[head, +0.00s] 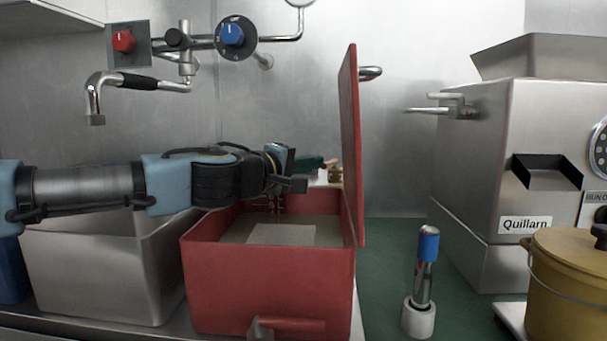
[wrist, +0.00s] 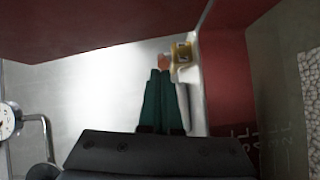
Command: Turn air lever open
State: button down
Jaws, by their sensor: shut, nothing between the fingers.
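My gripper (head: 318,162) is above the back right of the open red box, its two green fingers shut together and empty. In the wrist view the fingertips (wrist: 160,73) point at a small orange piece (wrist: 164,62) beside a yellow piece (wrist: 182,54). Small yellowish and reddish parts (head: 333,174) show by the fingertips in the head view; they may be the same. No part is clearly marked as the air lever. A blue knob (head: 232,34) on a round black dial and a red knob (head: 123,41) sit on the wall pipework, away from my gripper.
The red box (head: 265,280) has its lid (head: 351,140) standing upright just right of my gripper. A steel bin (head: 95,270) stands left. A blue-topped metal cylinder (head: 427,265), a steel machine (head: 480,180) and a yellow pot (head: 565,295) stand right.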

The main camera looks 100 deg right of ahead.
aim_at(326, 166)
jog(key=shift+s+a+b, duration=0.9)
jog(key=shift+s+b, duration=0.05)
jog(key=shift+b, duration=0.7)
jog(key=shift+s+a, duration=0.2)
jog(key=shift+s, duration=0.05)
jog(key=shift+a, duration=0.1)
jog(key=b+v, duration=0.1)
jog(key=v, duration=0.9)
jog(key=shift+w+b, duration=0.35)
jog(key=shift+w, duration=0.3)
